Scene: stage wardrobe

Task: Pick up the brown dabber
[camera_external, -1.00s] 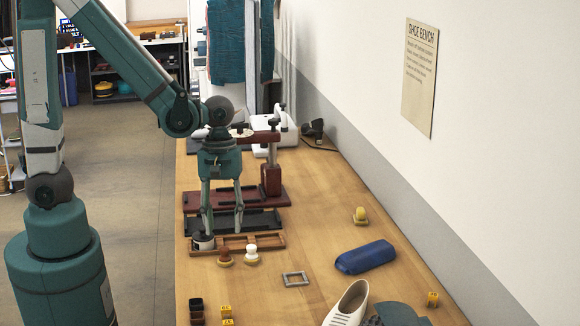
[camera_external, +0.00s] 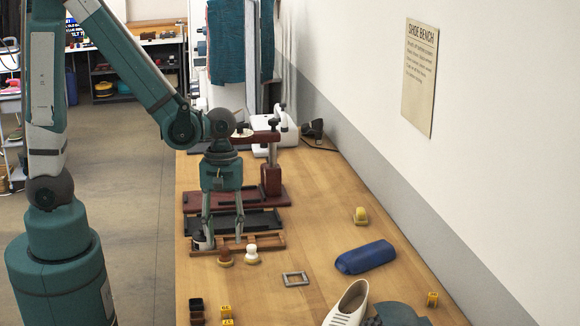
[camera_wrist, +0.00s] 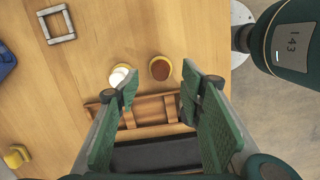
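The brown dabber (camera_external: 225,256) has a brown knob on a yellowish base and stands on the bench in front of the wooden tray. In the wrist view the brown dabber (camera_wrist: 160,68) lies just beyond the fingertips, between their lines. A white-knobbed dabber (camera_external: 251,254) stands to its right, and the white-knobbed dabber also shows left of it in the wrist view (camera_wrist: 121,77). My gripper (camera_external: 222,240) is open, pointing down above the tray, just behind the brown dabber. In the wrist view my gripper (camera_wrist: 160,92) has nothing between its fingers.
The wooden compartment tray (camera_external: 268,243) lies under the fingers. A small dark jar with a pale rim (camera_external: 203,243) is partly hidden by the left finger. A grey square frame (camera_external: 295,279) and a blue case (camera_external: 365,257) lie to the right. Bench around the dabbers is clear.

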